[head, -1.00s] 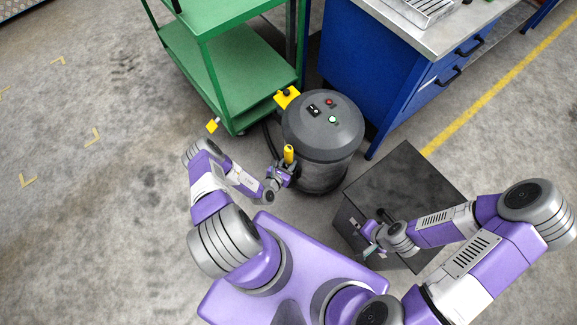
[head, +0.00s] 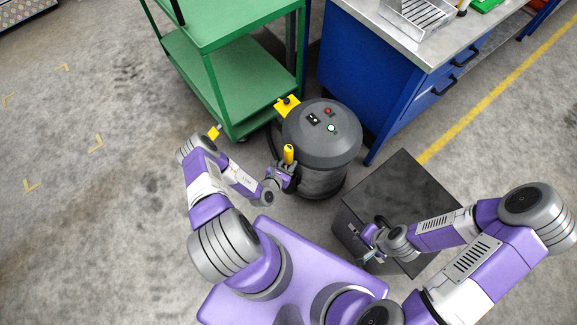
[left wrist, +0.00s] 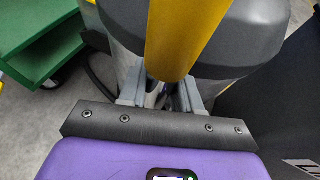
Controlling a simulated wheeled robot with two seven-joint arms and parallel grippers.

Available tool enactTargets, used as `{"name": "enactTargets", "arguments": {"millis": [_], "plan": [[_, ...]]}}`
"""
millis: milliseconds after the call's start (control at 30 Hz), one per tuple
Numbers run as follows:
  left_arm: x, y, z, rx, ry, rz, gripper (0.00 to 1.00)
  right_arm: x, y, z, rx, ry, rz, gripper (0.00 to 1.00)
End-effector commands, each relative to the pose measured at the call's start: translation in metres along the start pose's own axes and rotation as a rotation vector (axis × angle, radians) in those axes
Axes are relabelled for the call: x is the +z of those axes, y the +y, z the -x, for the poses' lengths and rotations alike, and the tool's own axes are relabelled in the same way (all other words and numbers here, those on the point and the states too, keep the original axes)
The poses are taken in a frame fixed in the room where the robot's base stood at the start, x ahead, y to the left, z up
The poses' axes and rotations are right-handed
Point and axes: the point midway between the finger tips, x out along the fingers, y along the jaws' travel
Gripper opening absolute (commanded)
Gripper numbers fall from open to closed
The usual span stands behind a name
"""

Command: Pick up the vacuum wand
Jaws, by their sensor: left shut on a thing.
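The vacuum wand (head: 289,154) shows as a yellow handle standing about upright in front of the vacuum canister (head: 321,137). My left gripper (head: 286,168) is shut on the wand. In the left wrist view the yellow wand (left wrist: 178,40) rises between the fingers of my left gripper (left wrist: 167,92), close to the grey canister (left wrist: 240,45). The wand's lower part is hidden by the gripper and wrist. My right gripper (head: 366,240) is in front of the dark box; its fingers are too small to tell open from shut.
A dark box (head: 405,185) stands at the right of the canister. A green cart (head: 230,75) and a blue workbench (head: 365,75) with a metal top stand behind. Yellow parts (head: 286,105) sit at the cart's near corner.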

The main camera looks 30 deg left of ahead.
Motion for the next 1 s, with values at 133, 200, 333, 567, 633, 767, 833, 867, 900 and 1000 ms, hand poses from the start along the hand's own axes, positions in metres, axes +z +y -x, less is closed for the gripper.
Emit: {"name": "enactTargets", "arguments": {"millis": [133,200,333,567,633,767,833,867,900,1000], "plan": [[0.034,0.0,0.013,0.0,-0.004,-0.001,0.0,0.001,-0.006,0.017,0.0,0.0,0.0,0.0],[0.047,0.001,0.019,0.0,-0.003,0.0,0.0,0.001,-0.009,0.023,0.0,0.0,0.0,0.0],[0.071,0.0,0.028,-0.001,-0.003,-0.002,0.0,0.001,-0.012,0.033,0.0,0.0,0.0,0.0],[0.108,0.0,0.044,-0.001,-0.003,-0.001,0.0,0.002,-0.018,0.048,0.0,0.0,0.0,0.0],[0.099,0.0,0.056,0.0,0.003,0.001,0.0,0.002,-0.018,0.049,0.0,0.0,0.0,0.0],[0.088,0.0,0.082,0.0,0.003,0.002,0.0,0.002,-0.02,0.054,0.0,0.0,0.0,0.0],[0.081,0.0,0.098,0.001,0.004,0.003,0.0,0.003,-0.021,0.057,0.0,0.0,0.0,0.0],[0.078,0.0,0.106,0.002,0.003,0.004,0.0,0.003,-0.022,0.058,0.0,0.0,0.0,0.0],[0.073,0.0,0.116,0.002,0.004,0.003,0.0,0.003,-0.022,0.059,0.0,0.0,0.0,0.0],[0.062,0.0,0.142,0.002,0.004,0.003,0.0,0.003,-0.024,0.063,0.0,0.0,0.0,0.0]]}}
